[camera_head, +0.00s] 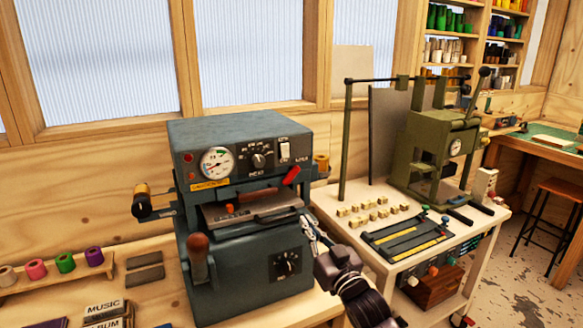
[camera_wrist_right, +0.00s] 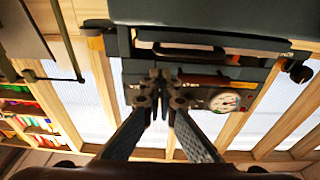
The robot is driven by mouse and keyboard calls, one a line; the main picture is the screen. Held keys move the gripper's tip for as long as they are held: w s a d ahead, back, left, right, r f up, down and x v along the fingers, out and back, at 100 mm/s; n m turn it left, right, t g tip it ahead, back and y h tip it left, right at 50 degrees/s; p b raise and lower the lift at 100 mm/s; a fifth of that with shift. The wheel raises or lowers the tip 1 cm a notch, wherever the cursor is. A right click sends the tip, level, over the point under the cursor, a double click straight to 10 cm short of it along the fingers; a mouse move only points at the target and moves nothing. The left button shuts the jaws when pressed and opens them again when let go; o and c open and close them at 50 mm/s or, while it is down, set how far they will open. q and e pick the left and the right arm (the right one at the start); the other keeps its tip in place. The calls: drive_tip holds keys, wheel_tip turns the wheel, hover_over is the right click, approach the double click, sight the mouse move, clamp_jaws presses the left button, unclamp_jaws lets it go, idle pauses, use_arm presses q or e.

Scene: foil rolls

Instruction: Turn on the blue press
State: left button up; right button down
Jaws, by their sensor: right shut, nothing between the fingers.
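The blue press (camera_head: 240,140) is a blue-grey machine on the bench in the middle of the head view. Its upper panel has a round gauge (camera_head: 216,163), a knob (camera_head: 259,161), a white switch (camera_head: 285,152) and a red lever (camera_head: 291,176). A second dial (camera_head: 286,265) is low on its front. My right gripper (camera_head: 309,226) is shut and empty near the press's right front edge, below the red lever; contact cannot be told. In the right wrist view the press appears upside down with its gauge (camera_wrist_right: 225,101), behind my shut fingers (camera_wrist_right: 161,88). My left gripper is not in view.
A wooden-handled lever (camera_head: 197,248) sticks out at the press's front left. A green press (camera_head: 430,155) stands on a pale table (camera_head: 340,212) to the right, with small brass blocks. Colored foil rolls (camera_head: 65,262) and dark plates lie at the left.

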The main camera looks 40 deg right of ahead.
wheel_tip(320, 180, up, 11)
drive_tip(key=s+t, duration=0.2)
drive_tip(key=s, duration=0.1)
drive_tip(key=shift+a+r+t, duration=0.15)
drive_tip(key=shift+a+t, duration=0.15)
drive_tip(key=p, duration=0.3)
approach(285, 151)
wheel_tip(285, 151, up, 4)
drive_tip(key=w, duration=0.2)
drive_tip(key=shift+w+d+f+p, duration=0.3)
drive_tip(key=shift+w+f, duration=0.15)
drive_tip(key=shift+w, duration=0.35)
drive_tip(key=shift+w+d+f+p, duration=0.25)
drive_tip(key=shift+w+f, duration=0.25)
drive_tip(key=shift+w, duration=0.3)
